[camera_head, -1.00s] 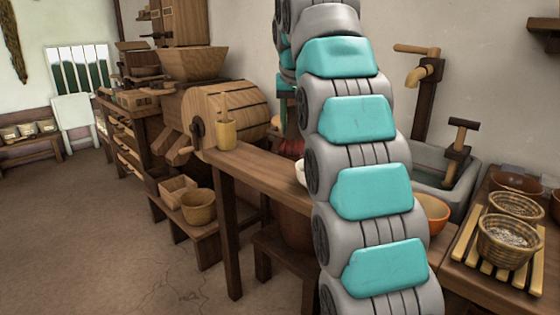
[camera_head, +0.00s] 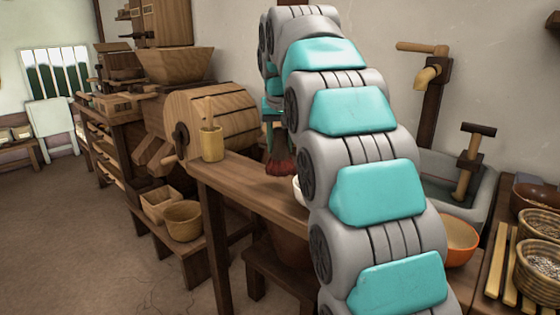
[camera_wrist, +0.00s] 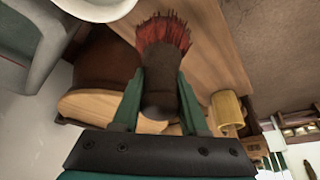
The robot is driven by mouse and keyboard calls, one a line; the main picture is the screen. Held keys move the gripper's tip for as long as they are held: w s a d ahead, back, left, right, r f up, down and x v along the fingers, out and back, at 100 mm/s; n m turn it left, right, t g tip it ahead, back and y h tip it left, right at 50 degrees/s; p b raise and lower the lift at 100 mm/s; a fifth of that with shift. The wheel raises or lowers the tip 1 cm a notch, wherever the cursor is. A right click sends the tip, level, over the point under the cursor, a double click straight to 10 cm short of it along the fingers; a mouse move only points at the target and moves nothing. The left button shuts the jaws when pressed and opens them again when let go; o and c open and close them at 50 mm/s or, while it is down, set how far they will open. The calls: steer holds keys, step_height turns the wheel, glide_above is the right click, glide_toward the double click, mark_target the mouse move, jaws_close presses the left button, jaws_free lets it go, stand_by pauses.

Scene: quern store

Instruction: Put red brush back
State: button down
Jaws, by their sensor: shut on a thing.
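The red brush (camera_head: 281,163) hangs bristles down over the wooden bench, partly hidden behind my arm in the head view. In the wrist view the red brush (camera_wrist: 162,35) shows its dark handle between the two green fingers of my gripper (camera_wrist: 160,108), with the red bristles pointing away from the palm. My gripper is shut on the handle. I cannot tell whether the bristles touch the bench.
The bench (camera_head: 240,184) carries a yellow cup (camera_head: 212,146) with a wooden tool in it, left of the brush. A white bowl (camera_wrist: 95,8) is close by. A wooden drum (camera_head: 225,112) stands behind. An orange bowl (camera_head: 460,238) and stone sink (camera_head: 435,185) are right.

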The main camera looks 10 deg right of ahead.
mark_target(280, 159)
steer(key=shift+f, duration=2.1)
steer(key=shift+c, duration=2.2)
jaws_free()
steer(key=shift+f, duration=0.1)
steer(key=v, duration=1.2)
steer(key=shift+s, duration=0.1)
